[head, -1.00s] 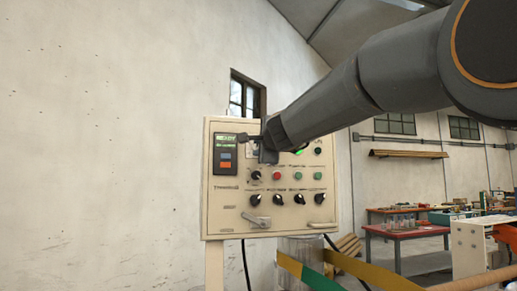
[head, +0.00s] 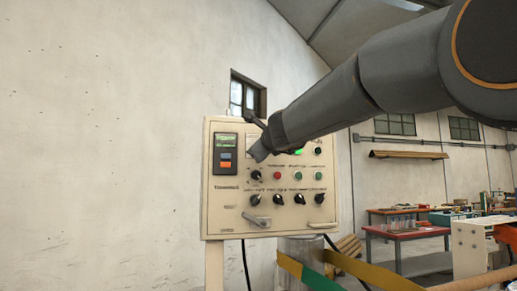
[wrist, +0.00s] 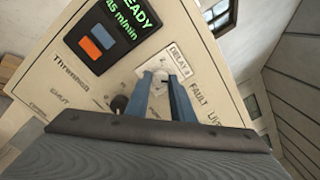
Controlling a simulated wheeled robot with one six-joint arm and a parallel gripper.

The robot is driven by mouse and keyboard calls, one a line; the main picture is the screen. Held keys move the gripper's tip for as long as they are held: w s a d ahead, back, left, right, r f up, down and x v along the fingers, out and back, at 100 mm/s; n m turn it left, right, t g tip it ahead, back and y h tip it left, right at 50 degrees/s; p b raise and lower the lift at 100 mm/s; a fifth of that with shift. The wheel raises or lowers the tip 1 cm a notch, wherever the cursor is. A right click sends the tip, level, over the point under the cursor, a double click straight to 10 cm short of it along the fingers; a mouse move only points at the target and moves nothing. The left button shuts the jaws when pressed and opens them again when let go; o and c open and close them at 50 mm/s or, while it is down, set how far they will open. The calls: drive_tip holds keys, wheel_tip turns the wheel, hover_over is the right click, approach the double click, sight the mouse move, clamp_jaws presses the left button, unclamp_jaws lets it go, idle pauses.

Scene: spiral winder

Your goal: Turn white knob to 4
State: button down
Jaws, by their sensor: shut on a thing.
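The control panel (head: 231,222) is a cream box on a post, seen from the front in the head view. My gripper (head: 258,153) is at the panel's upper middle and hides the white knob there. In the wrist view my gripper (wrist: 162,82) has its two blue-grey fingers shut on the white knob (wrist: 160,75), one on each side. The knob sits on a pale dial plate (wrist: 178,62) labelled DELAY s. The fingers and knob hide much of the dial, and I cannot read which number the knob points to.
A display (head: 225,153) with green READY text is left of the knob. Black knobs (head: 278,199), a red button (head: 277,176) and green buttons (head: 298,176) sit close below and right. A lever handle (head: 257,220) sticks out at the bottom. The wall at left is bare.

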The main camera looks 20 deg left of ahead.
drive_tip(key=shift+f, duration=0.1)
idle(0.4)
drive_tip(key=c, duration=1.5)
unclamp_jaws()
drive_tip(key=shift+c, duration=0.2)
drive_tip(key=shift+s, duration=0.1)
drive_tip(key=b+v, duration=0.2)
drive_tip(key=v, duration=0.5)
drive_tip(key=shift+s+d, duration=0.2)
drive_tip(key=shift+s, duration=0.1)
